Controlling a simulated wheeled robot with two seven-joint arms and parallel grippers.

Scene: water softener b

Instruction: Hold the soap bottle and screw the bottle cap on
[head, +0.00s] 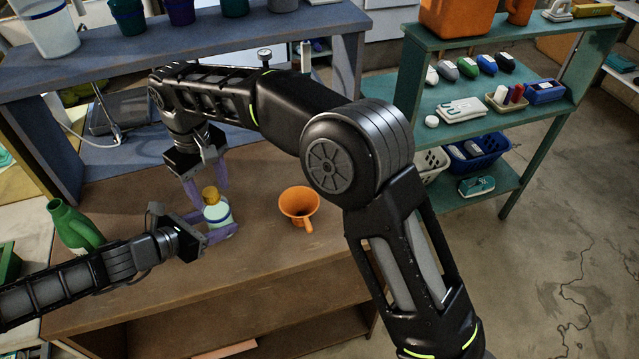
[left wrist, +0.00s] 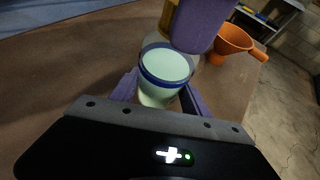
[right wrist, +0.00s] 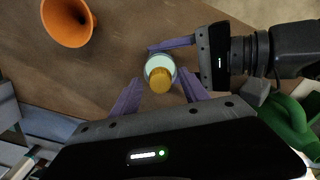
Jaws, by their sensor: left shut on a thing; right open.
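The soap bottle (head: 219,213) is pale green with a blue band and stands on the brown bench. It also shows in the left wrist view (left wrist: 164,66) and the right wrist view (right wrist: 156,62). My left gripper (head: 221,224) is shut on its body from the left. The yellow cap (head: 210,194) is at the bottle's top; it shows in the right wrist view (right wrist: 160,80) too. Whether it is seated cannot be told. My right gripper (right wrist: 160,77) is open above, its fingers on either side of the cap. In the left wrist view, a purple finger partly hides the cap (left wrist: 168,14).
An orange funnel (head: 299,203) stands on the bench just right of the bottle. A green jug (head: 75,226) is at the left, near my left arm. A blue-grey shelf (head: 180,45) with pots spans the back. The bench's front right area is clear.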

